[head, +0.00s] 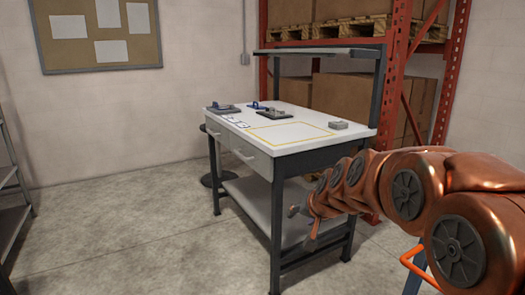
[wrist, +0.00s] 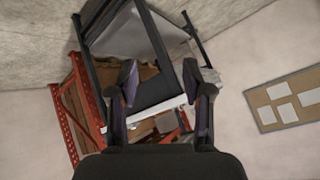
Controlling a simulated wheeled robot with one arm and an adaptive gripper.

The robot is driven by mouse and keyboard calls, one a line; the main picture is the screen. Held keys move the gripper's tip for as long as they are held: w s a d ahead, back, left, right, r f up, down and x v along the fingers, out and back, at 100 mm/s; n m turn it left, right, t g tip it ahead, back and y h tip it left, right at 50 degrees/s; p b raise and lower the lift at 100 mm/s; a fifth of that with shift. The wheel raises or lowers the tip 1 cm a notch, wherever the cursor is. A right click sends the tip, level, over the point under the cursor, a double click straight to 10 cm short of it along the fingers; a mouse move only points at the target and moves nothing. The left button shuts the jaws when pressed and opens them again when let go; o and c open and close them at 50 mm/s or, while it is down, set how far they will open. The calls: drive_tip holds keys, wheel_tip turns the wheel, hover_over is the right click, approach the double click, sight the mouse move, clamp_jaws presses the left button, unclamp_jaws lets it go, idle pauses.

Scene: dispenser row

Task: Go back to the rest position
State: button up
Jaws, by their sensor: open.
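My copper-coloured arm reaches in from the right of the head view. My gripper (head: 302,222) is at its far left end, small and partly hidden by my arm links, in front of the workbench (head: 292,149) and below its top. In the wrist view my gripper (wrist: 160,77) has its two dark fingers spread wide apart. Nothing is between the fingertips except the workbench (wrist: 150,102) in the background, seen tilted. The gripper is empty and appears apart from the bench.
Small dark devices (head: 273,114) and a grey block (head: 338,125) stand on the bench, with a yellow outline (head: 290,143) between. An orange rack (head: 452,70) with boxes (head: 345,100) is behind. A shelf (head: 10,170) stands far left. Floor (head: 130,225) left of the bench is clear.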

drive_tip(key=s+d+f+n+g+h, duration=0.15)
drive_tip(key=s+f+g, duration=0.25)
drive_tip(key=s, duration=1)
drive_tip(key=s+d+f+g, duration=0.3)
drive_tip(key=s, duration=1)
drive_tip(key=s+d+f+n+g+h, duration=0.1)
drive_tip(key=s+d+f+g, duration=0.25)
drive_tip(key=s, duration=1.05)
wheel_tip(320, 180, up, 24)
drive_tip(key=s+p, duration=0.1)
drive_tip(key=p, duration=2.1)
drive_tip(key=shift+s+a+f+p, duration=0.2)
drive_tip(key=shift+s+a+p, duration=0.05)
drive_tip(key=shift+s+p, duration=0.15)
